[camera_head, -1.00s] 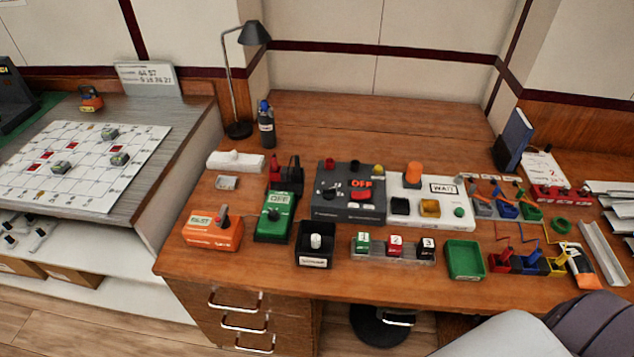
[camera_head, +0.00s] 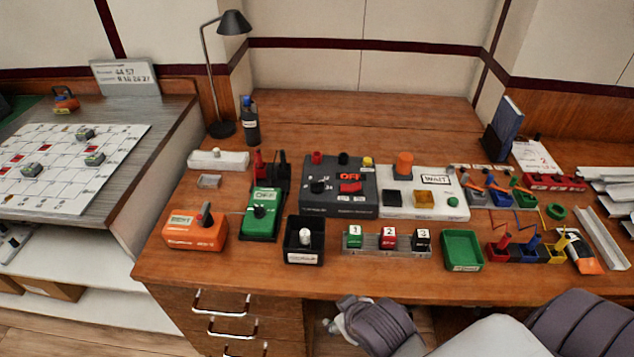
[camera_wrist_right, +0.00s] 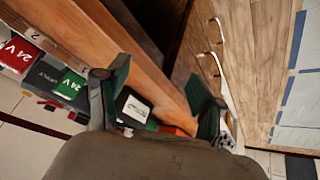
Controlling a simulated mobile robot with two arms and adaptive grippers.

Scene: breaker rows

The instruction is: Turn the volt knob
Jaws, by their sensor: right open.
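No knob has a readable "volt" label. In the head view, a black knob (camera_head: 261,211) sits on a green box (camera_head: 258,228) with a small display. Another black knob (camera_head: 318,187) sits on the left of a dark grey box (camera_head: 339,205) with a red switch. My right gripper (camera_head: 338,322) is low at the desk's front edge, below and apart from both knobs. In the right wrist view it (camera_wrist_right: 157,90) is open, with nothing between its green-padded fingers. My left gripper is not in view.
An orange lever box (camera_head: 195,232), a black box (camera_head: 304,240), a numbered block rack (camera_head: 390,251) and a green tray (camera_head: 463,250) line the front. The desk's back (camera_head: 370,115) is clear.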

